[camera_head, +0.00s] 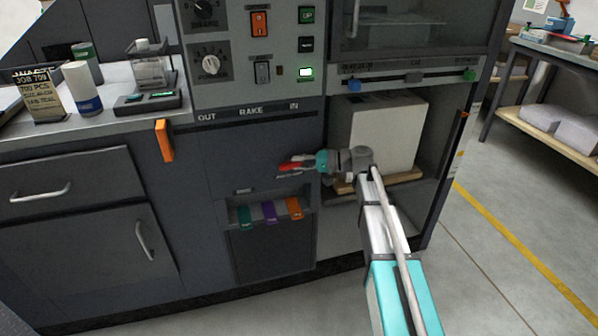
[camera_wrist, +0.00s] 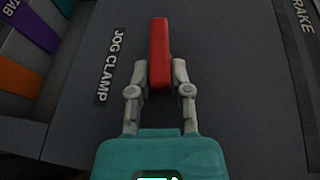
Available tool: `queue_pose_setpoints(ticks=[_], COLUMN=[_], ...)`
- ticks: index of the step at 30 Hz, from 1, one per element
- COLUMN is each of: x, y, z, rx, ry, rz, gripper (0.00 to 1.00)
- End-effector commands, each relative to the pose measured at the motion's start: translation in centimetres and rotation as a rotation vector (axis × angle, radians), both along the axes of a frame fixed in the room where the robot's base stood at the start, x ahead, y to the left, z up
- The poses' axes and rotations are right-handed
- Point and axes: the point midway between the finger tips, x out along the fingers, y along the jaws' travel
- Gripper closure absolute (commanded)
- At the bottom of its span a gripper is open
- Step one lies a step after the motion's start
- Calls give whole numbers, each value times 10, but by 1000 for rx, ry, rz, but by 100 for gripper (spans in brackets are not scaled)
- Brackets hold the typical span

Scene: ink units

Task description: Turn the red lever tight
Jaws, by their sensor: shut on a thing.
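The red lever (camera_wrist: 159,48) shows in the wrist view on a dark panel, next to a label reading JOG CLAMP (camera_wrist: 117,66). It lies along the picture's vertical there. In the head view the red lever (camera_head: 289,167) sticks out to the left of my gripper. My gripper (camera_wrist: 159,75) has one grey finger on each side of the lever and is shut on it near its lower end. In the head view my gripper (camera_head: 305,166) reaches in from the right, in front of the dark cabinet face. The lever's pivot is hidden.
Green, purple and orange tabs (camera_head: 268,211) sit in a recess below the lever. An orange handle (camera_head: 164,140) juts out at the left. A white box (camera_head: 375,130) stands in an open bay behind my arm. Switches and knobs (camera_head: 211,65) are above. Open floor lies at the right.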

Motion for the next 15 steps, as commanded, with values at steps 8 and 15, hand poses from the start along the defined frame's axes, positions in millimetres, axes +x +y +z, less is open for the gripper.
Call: queue_pose_setpoints(ticks=[8, 15], x=[-2, -2], y=[0, 0], z=[-8, -6], rx=[105, 141], ry=[36, 49], rz=[5, 5], gripper=[100, 100])
